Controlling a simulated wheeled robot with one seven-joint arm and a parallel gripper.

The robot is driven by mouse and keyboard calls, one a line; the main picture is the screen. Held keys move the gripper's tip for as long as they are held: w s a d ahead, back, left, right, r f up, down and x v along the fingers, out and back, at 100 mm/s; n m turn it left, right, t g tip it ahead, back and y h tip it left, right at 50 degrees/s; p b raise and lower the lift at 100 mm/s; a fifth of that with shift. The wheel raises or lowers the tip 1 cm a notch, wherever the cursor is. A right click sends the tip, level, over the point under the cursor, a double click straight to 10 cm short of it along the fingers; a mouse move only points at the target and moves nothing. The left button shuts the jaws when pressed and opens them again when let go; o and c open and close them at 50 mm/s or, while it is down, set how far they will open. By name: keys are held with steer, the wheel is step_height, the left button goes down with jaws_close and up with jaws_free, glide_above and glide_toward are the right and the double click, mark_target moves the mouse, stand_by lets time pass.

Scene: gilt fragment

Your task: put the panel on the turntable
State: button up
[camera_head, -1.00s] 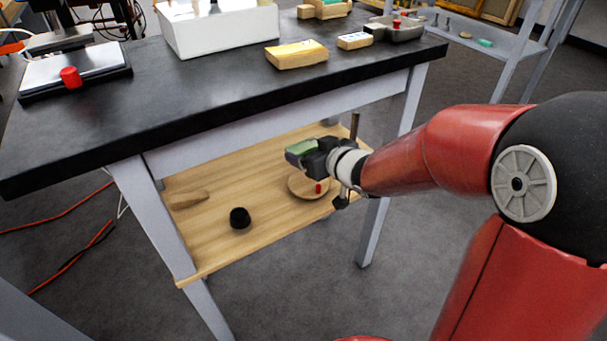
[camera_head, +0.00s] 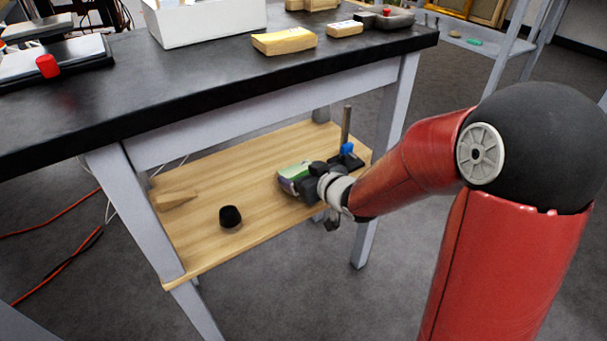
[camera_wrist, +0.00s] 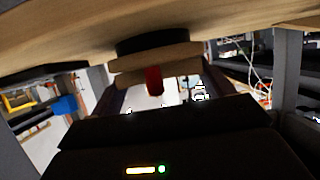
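The turntable shows in the wrist view as a round wooden disc (camera_wrist: 153,66) on a black base, with a red knob on its edge; that view looks upside down. In the head view my gripper and wrist hide it on the lower wooden shelf. My gripper (camera_head: 287,180) is low over that shelf, close to the turntable. In the wrist view its fingers (camera_wrist: 160,88) stand apart with nothing seen held between them. A yellow-topped slab (camera_head: 284,41) lies on the black worktop; it may be the panel, but I cannot be sure.
The lower shelf (camera_head: 255,185) also holds a black knob-like piece (camera_head: 230,216), a wooden wedge (camera_head: 174,199) and a post stand (camera_head: 347,125) with a blue part. The worktop (camera_head: 190,85) overhangs the shelf. A white box (camera_head: 205,22) and a smaller block (camera_head: 344,29) stand on it.

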steer(key=o, duration=0.4)
steer(key=shift+s+d+r+p, duration=0.15)
steer(key=shift+r+p, duration=0.15)
steer(key=shift+r, duration=0.05)
steer(key=s+d+r+m+h+b, duration=0.25)
steer(key=s+d+r+h, duration=0.2)
steer(key=s+d, duration=0.35)
steer(key=s+d+r+m+h+b, duration=0.1)
steer(key=s+d+r+m+h, duration=0.3)
steer(key=d, duration=0.6)
steer(key=s+a+f+g, duration=0.1)
steer(key=s+g, duration=0.1)
steer(key=s, duration=0.5)
steer(key=s+a+f+g, duration=0.1)
steer(key=s+f+g, duration=0.1)
steer(key=s, duration=0.5)
steer(key=shift+s+a+g+y, duration=0.2)
steer(key=shift+a+g+y, duration=0.2)
steer(key=shift+g, duration=0.4)
steer(key=shift+r, duration=0.1)
